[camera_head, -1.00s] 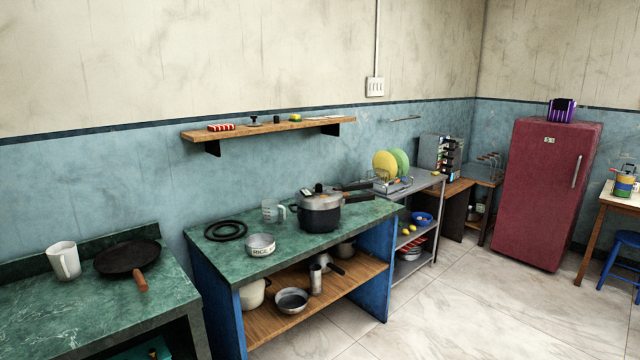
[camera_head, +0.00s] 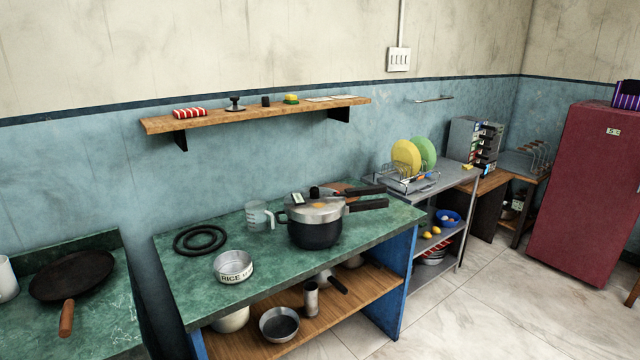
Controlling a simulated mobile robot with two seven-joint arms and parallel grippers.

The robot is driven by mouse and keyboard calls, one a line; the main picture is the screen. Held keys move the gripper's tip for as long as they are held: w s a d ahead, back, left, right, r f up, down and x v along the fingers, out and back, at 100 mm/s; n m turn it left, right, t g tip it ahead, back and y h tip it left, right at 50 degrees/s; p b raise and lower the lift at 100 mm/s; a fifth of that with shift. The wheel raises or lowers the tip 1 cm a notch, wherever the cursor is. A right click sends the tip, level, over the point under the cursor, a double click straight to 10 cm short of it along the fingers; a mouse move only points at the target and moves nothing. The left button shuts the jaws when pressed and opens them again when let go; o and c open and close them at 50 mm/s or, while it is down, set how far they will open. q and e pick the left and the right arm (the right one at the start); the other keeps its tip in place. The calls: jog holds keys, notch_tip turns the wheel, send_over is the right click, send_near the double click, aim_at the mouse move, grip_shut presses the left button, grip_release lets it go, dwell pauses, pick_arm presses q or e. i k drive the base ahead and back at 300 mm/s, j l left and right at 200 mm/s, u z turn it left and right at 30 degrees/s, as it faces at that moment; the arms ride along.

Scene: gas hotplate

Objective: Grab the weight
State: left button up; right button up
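I cannot tell for certain which thing is the weight. Two small dark things stand on the wooden wall shelf (camera_head: 160,124): a black knobbed piece with a wide base (camera_head: 235,104) and a small black cylinder (camera_head: 266,101). A pressure cooker (camera_head: 315,229) with a black body, metal lid and long black handle stands on the green counter. Small parts show on its lid, too small to make out. Neither of my grippers is in view.
A measuring jug (camera_head: 259,215), a tin marked RICE (camera_head: 233,266) and black rings (camera_head: 201,240) share the green counter (camera_head: 190,290). A pan (camera_head: 72,275) lies on the left counter. A striped cloth (camera_head: 190,112) and a sponge (camera_head: 291,99) are on the shelf. Floor (camera_head: 460,320) at right is clear.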

aim_at(314, 191)
jog(key=i+l, duration=0.4)
jog(key=i, duration=0.25)
jog(key=i+l+u, duration=0.15)
jog(key=i+l, duration=0.25)
jog(key=i, duration=0.2)
jog(key=i+l, duration=0.5)
jog(key=i, duration=0.15)
